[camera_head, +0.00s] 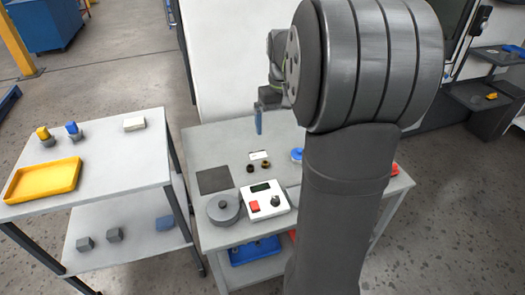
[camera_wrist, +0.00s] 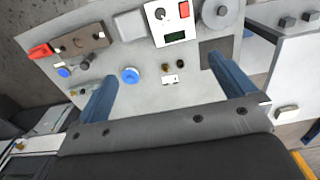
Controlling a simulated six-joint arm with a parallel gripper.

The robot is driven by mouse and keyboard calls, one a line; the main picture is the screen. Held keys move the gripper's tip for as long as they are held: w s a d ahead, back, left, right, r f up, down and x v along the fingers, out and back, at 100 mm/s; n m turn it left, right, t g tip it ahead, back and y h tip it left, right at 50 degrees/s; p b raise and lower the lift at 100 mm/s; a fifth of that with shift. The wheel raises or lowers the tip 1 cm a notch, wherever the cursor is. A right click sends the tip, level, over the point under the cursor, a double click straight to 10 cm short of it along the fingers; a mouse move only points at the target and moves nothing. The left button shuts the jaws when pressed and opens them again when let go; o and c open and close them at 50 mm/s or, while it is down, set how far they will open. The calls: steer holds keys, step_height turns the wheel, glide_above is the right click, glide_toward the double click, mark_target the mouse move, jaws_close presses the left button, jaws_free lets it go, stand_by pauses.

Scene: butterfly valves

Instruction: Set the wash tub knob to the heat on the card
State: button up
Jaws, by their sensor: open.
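A white control box (camera_head: 266,201) with a dark round knob (camera_head: 275,200), a red switch (camera_head: 254,206) and a dark display stands on the grey table. In the wrist view the box's knob (camera_wrist: 160,14) has a pale pointer mark; its setting is too small to read. A round grey lidded vessel (camera_head: 223,209), possibly the tub, stands left of the box.
Two small dark and brass knobs (camera_head: 257,166) sit between card and box. A blue round handle (camera_wrist: 130,75), a brown block (camera_wrist: 82,40) and a red handle (camera_wrist: 41,51) stand nearby. A dark mat (camera_head: 214,180) lies flat. A side table holds a yellow tray (camera_head: 43,180).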

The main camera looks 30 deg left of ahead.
mark_target(276, 199)
stand_by(0.5)
steer(key=c, duration=0.4)
steer(key=shift+f+n, duration=0.3)
steer(key=shift+f, duration=0.15)
steer(key=shift+c, duration=1.4)
step_height(276, 199, down, 15)
steer(key=n, duration=1)
steer(key=shift+r+n, duration=0.2)
steer(key=shift+n, duration=0.1)
steer(key=c, duration=0.4)
step_height(276, 199, down, 18)
steer(key=shift+r, duration=0.25)
steer(key=c, duration=1)
